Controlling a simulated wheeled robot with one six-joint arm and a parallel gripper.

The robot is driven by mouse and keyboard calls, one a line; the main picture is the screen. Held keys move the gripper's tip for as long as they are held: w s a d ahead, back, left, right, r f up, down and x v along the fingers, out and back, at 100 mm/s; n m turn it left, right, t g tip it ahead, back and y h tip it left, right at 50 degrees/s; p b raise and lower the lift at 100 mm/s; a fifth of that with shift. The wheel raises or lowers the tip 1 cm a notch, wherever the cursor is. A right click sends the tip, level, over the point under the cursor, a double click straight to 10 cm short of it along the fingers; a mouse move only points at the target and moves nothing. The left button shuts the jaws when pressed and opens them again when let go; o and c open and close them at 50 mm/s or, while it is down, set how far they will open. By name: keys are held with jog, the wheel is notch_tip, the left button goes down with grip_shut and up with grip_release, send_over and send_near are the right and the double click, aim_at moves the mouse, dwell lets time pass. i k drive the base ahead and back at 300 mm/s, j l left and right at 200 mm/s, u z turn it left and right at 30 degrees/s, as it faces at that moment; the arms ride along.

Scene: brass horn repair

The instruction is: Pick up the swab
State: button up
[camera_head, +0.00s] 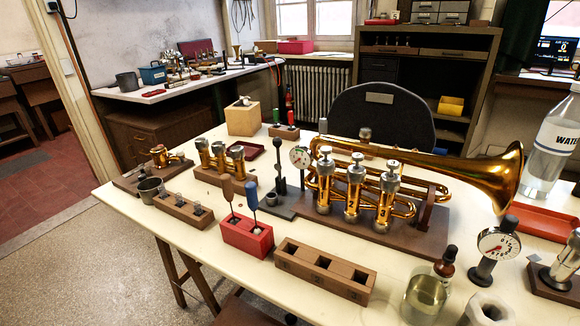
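I cannot clearly pick out a swab. A red block (247,236) near the middle of the table holds two slim upright tools, one with a brown handle (228,189) and one with a blue handle (251,194). Their lower ends stand in the block, and I cannot tell whether either is a swab. A brass trumpet (420,165) lies on a dark stand right of them, its bell pointing right. My gripper does not show in this view.
A wooden block with square holes (325,270) sits at the front edge. Right of it are a glass jar (424,297), a dial gauge (498,244) and a water bottle (555,140). A block with metal pieces (184,211) and a grey cup (151,189) stand left.

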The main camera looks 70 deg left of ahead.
aim_at(250, 187)
jog(key=k+u, duration=0.1)
jog(key=u, duration=1.55)
